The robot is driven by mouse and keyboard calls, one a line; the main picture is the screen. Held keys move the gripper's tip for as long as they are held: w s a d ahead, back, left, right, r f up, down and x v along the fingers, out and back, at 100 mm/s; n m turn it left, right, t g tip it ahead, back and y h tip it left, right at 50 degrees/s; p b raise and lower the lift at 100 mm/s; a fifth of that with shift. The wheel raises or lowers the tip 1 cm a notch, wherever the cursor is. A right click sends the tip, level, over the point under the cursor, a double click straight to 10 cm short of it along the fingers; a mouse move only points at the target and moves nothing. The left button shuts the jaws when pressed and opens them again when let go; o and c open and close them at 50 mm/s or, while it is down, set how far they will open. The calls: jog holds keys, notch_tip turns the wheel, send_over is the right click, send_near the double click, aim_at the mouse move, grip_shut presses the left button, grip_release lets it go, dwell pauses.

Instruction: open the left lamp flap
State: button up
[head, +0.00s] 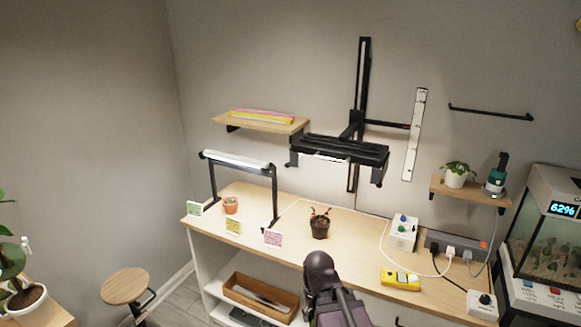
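A black lamp (345,146) hangs from an upright rail on the wall above the table. Its long dark housing has ridged strips along the top, and a bright strip shows under its front left edge. Dark end pieces hang at its left (292,159) and right ends. I cannot tell for sure which part is the left flap or how far it stands open. Part of my arm, dark and rounded, rises at the bottom middle, below and apart from the lamp. My gripper's fingers do not show.
A tube light on a black stand (236,159) is at left. A shelf (262,122) and a white strip (415,135) flank the lamp. A yellow device (400,280) lies at front right.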

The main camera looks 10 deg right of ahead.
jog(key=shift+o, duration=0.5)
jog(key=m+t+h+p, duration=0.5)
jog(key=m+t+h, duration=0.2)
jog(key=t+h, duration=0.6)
send_near(287, 166)
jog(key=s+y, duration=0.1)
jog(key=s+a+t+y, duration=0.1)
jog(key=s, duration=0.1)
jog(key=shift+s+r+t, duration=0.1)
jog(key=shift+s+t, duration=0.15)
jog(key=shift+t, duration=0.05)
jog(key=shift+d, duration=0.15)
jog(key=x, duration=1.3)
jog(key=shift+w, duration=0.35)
